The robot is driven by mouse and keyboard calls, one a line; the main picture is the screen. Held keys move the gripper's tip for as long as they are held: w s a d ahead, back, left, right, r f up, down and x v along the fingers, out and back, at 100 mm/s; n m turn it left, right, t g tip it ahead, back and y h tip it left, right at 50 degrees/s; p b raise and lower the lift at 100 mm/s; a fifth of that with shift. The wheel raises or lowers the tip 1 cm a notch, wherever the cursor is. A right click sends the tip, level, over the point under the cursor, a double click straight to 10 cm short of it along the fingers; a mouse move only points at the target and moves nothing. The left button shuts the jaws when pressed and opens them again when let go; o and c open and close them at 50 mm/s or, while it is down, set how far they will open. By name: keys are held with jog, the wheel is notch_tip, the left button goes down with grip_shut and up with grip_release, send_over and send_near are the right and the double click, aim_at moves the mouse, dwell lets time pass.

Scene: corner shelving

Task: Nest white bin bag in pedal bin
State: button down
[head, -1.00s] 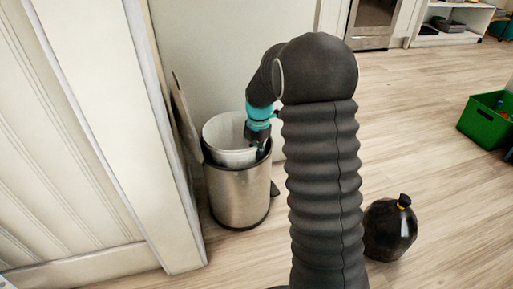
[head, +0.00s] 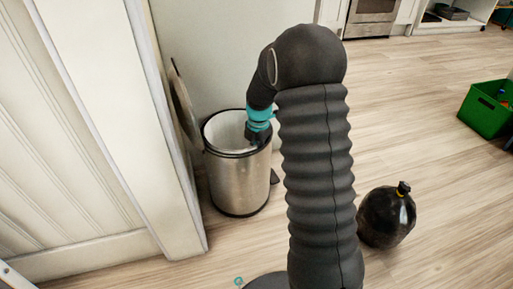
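The pedal bin (head: 238,186) is a steel cylinder with a black rim, standing upright on the floor beside the white door frame. Its lid (head: 185,100) is up, leaning back toward the wall. The white bin bag (head: 222,129) shows as a white lining inside the bin's mouth, at or below the rim. My gripper (head: 255,142) points down into the mouth at its right side. Its fingertips are hidden inside the bin, so I cannot tell whether they hold the bag.
A tied black bag (head: 386,217) with a yellow band sits on the floor to the right of my arm. A green crate (head: 485,113) with items stands at the far right. The wall is close behind the bin, and open wooden floor lies to the right.

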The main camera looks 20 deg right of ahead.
jog(key=shift+f, duration=0.1)
jog(key=c, duration=1.2)
grip_release()
jog(key=shift+c, duration=0.2)
notch_tip(320, 180, up, 12)
jog(key=shift+s+d, duration=0.2)
jog(key=shift+s, duration=0.05)
